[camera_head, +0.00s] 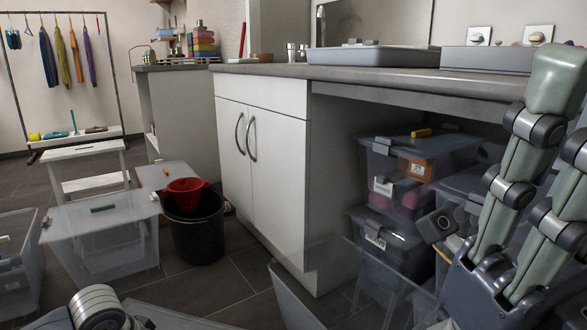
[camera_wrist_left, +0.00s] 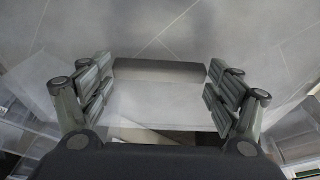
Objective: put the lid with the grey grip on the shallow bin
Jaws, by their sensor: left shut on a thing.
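In the left wrist view, a grey grip bar (camera_wrist_left: 160,72) lies between the fingers of my left gripper (camera_wrist_left: 160,88). The gripper is shut on it, with the pale lid (camera_wrist_left: 160,106) around it. In the head view, an open translucent bin (camera_head: 325,290) stands at bottom centre. A clear bin (camera_head: 100,245) with a green grip (camera_head: 103,209) on top stands at left. Which bin is the shallow one I cannot tell.
Another clear bin (camera_head: 15,265) is at the far left edge. A red bucket (camera_head: 185,190) sits in a black bin (camera_head: 195,230). A white cabinet (camera_head: 265,160) and counter (camera_head: 400,72) stand centre and right. Stacked storage boxes (camera_head: 385,240) are below. Some dark floor (camera_head: 205,290) is clear.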

